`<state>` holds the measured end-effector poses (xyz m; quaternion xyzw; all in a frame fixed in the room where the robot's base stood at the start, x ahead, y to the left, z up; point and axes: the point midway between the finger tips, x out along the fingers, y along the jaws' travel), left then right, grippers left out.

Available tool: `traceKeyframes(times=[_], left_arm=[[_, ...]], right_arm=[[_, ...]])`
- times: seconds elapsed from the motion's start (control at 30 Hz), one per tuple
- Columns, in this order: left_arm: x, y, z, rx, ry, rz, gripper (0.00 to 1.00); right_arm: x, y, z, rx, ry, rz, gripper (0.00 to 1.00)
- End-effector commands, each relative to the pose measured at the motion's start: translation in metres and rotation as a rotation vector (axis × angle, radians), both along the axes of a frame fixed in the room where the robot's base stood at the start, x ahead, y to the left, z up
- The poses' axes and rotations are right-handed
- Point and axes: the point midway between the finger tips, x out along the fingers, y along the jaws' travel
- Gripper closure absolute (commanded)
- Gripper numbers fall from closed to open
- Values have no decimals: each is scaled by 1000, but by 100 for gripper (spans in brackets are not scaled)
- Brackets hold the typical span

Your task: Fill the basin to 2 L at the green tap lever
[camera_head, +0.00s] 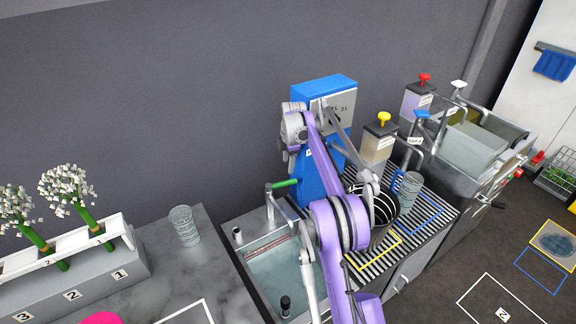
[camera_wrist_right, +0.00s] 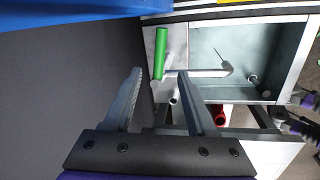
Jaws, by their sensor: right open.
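The green tap lever (camera_head: 285,183) sticks out to the right from the top of the grey tap post (camera_head: 269,203) behind the basin. The basin (camera_head: 252,284) is a sunken metal sink with pale bluish, water-like contents; I cannot read a level. In the right wrist view the green lever (camera_wrist_right: 161,52) lies just beyond my fingertips, with the spout (camera_wrist_right: 205,73) reaching over the basin (camera_wrist_right: 235,50). My right gripper (camera_head: 291,162) is open and empty, above the lever and apart from it. It also shows in the wrist view (camera_wrist_right: 158,74). My left gripper is not in view.
A blue dispenser box (camera_head: 318,180) stands right behind the tap.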

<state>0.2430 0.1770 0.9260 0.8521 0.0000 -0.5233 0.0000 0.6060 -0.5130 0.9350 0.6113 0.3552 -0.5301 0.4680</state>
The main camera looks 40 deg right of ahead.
Motion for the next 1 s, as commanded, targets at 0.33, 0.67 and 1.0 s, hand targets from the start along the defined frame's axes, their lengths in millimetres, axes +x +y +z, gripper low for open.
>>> traceKeyframes(times=[0.33,0.67,1.0], left_arm=[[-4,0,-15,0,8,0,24],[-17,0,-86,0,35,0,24],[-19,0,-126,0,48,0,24]], right_arm=[[6,9,-25,61,-105,-50,81],[-14,47,-87,476,-790,-554,100],[-134,45,-96,789,-1205,-1107,100]])
